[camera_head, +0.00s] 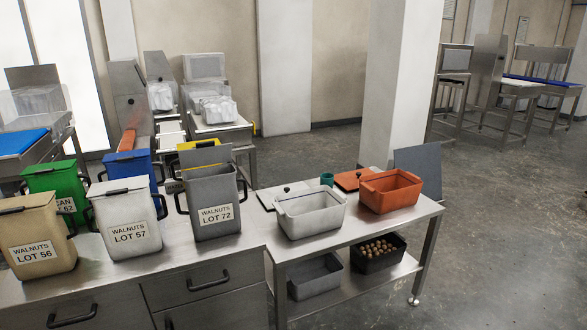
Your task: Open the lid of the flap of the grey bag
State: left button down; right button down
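The grey container (214,207), labelled "WALNUTS LOT 72", stands upright on the left steel counter, at the right end of its row. It has dark side handles. A flat grey panel (205,157) stands up at its rear edge and looks like its lid in a raised position; the inside of the container is hard to make out. Neither of my grippers is in view, and nothing is touching the container.
A cream container (40,240) and a white container (126,225) stand left of it. Green (57,182), blue (138,165) and partly hidden yellow (200,143) containers are behind. The lower right table (352,232) holds a white tub (310,217) and an orange tub (390,195).

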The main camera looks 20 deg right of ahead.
aim_at(205, 153)
jog(key=z, duration=1.5)
jog(key=i, duration=1.1)
jog(key=u, duration=0.3)
